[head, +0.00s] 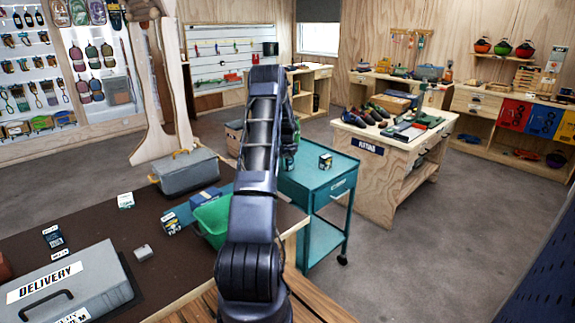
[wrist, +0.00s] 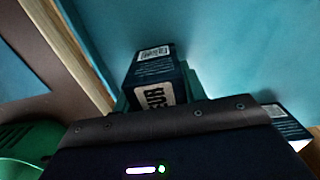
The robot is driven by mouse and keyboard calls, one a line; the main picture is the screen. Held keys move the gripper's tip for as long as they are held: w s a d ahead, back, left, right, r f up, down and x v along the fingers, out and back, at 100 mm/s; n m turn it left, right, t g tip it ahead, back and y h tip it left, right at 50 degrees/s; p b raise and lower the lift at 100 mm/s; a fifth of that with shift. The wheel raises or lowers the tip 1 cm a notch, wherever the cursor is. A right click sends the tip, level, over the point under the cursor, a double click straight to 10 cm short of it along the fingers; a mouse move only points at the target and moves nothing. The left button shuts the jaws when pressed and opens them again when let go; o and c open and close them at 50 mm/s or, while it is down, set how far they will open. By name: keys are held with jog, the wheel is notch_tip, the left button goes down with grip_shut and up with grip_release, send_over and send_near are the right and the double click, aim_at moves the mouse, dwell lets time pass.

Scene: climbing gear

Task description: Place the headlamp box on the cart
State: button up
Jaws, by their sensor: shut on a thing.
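A dark blue box with white labels (wrist: 152,62), which I take to be the headlamp box, shows ahead of my gripper (wrist: 160,92) in the wrist view. My gripper is shut on it. The teal cart (head: 302,181) stands beyond the counter in the head view, and its blue-green surface (wrist: 235,55) fills much of the wrist view. The held box is over or against the cart top; I cannot tell whether it touches. In the head view my arm hides the fingers and the held box.
Another small box (head: 325,161) stands on the cart. The dark counter (head: 100,222) holds a green bin (head: 212,218), a grey toolbox (head: 185,172), a delivery box (head: 75,288) and several small packages. A wooden table with shoes (head: 385,160) is right of the cart.

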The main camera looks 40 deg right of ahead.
jog(key=shift+f, duration=0.1)
jog(key=o, duration=1)
